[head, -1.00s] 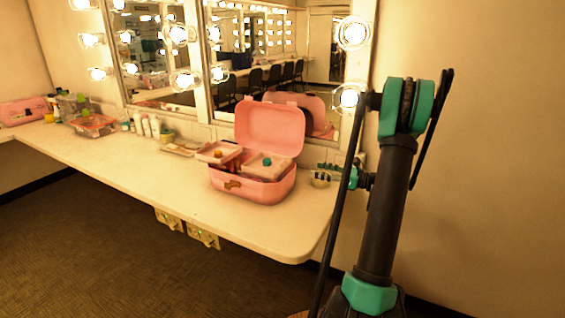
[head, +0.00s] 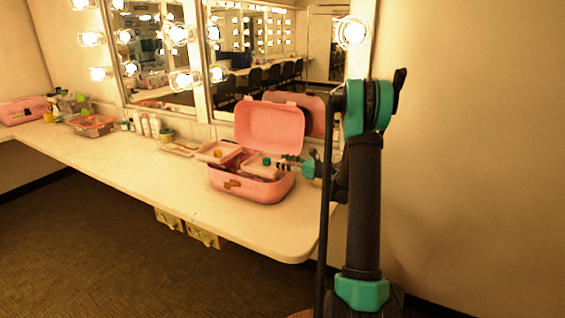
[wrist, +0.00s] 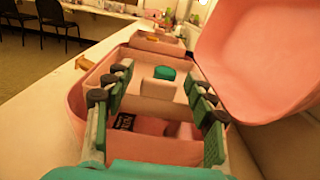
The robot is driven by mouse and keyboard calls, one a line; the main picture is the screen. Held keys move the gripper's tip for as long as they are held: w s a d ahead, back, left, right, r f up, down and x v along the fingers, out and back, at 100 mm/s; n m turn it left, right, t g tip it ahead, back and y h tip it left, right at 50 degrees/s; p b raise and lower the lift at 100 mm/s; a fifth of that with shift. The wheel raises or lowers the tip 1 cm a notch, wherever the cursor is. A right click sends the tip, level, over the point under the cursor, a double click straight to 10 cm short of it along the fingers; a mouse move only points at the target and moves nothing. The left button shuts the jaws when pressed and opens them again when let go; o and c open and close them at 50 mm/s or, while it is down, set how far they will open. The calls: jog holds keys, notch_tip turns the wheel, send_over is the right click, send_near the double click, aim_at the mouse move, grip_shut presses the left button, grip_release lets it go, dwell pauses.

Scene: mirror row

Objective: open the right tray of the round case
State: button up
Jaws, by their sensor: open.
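The pink round case (head: 250,189) stands on the counter with its lid (head: 270,128) raised. The right tray (head: 258,169) carries a teal knob (head: 266,161); the left tray (head: 208,153) has an orange knob (head: 217,153). My gripper (head: 283,162) reaches in from the right, beside the teal knob. In the wrist view my gripper (wrist: 160,76) is open, its fingers on either side of the line to the teal knob (wrist: 165,73). I cannot tell whether they touch it. A dark labelled item (wrist: 124,121) lies inside the case below.
The mirror (head: 260,60) with bulbs stands behind the case. Small bottles (head: 150,125) and a clear box (head: 90,125) stand to the left. The counter's front right corner (head: 290,245) is bare. The raised lid is close on the right in the wrist view.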

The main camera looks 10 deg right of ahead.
jog(key=shift+w+a, duration=0.1)
jog(key=shift+a, duration=0.05)
grip_shut()
dwell(0.4)
